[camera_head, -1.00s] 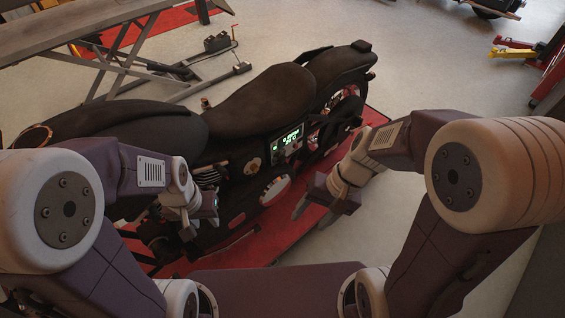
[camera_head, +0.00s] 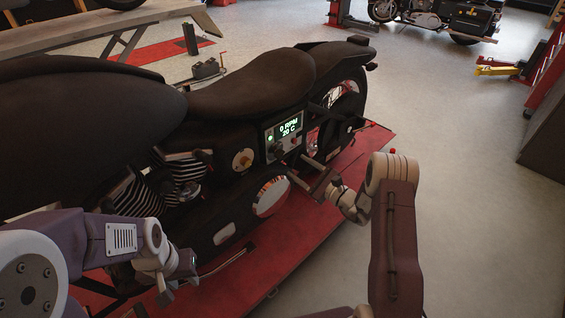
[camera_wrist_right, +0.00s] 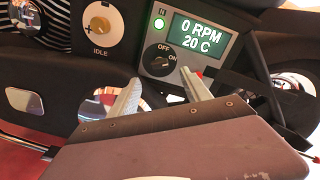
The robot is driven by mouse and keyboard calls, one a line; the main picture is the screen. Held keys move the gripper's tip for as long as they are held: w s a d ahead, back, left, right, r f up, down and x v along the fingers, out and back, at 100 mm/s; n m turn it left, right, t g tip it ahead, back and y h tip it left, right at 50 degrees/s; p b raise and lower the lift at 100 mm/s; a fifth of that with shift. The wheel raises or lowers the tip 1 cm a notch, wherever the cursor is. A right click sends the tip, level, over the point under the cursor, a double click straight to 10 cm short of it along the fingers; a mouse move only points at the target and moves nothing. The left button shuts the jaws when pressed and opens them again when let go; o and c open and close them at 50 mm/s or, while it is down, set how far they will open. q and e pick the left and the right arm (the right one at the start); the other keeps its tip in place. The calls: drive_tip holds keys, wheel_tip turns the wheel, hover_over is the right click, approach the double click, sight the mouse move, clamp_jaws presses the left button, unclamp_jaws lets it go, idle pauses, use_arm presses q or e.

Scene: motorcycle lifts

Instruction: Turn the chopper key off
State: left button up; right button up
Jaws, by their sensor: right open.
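The chopper's key switch (camera_wrist_right: 158,61) is a round black knob marked OFF and ON on a grey panel (camera_wrist_right: 218,63). I cannot make out clearly which mark it points to. In the head view my right gripper (camera_head: 298,169) is just below the panel (camera_head: 284,137). My left gripper (camera_head: 176,278) hangs low beside the engine; its fingers are unclear.
A yellow idle dial (camera_wrist_right: 101,26) sits left of the panel. The chopper (camera_head: 235,95) stands on a red lift (camera_head: 255,262). Bare floor (camera_head: 450,180) lies to the right. Another motorcycle (camera_head: 440,18) stands behind.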

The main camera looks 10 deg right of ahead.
sight(282, 156)
drive_tip(key=b+x, duration=0.2)
drive_tip(key=x, duration=0.5)
drive_tip(key=shift+w+a, duration=0.5)
drive_tip(key=shift+w, duration=0.1)
clamp_jaws()
drive_tip(key=shift+f+n+b, duration=0.15)
drive_tip(key=shift+n+b, duration=0.45)
drive_tip(key=shift+b, duration=0.2)
drive_tip(key=n+b, duration=1)
drive_tip(key=b, duration=0.4)
drive_tip(key=shift+f, duration=0.1)
drive_tip(key=shift+n+b, duration=0.4)
drive_tip(key=shift+b, duration=0.4)
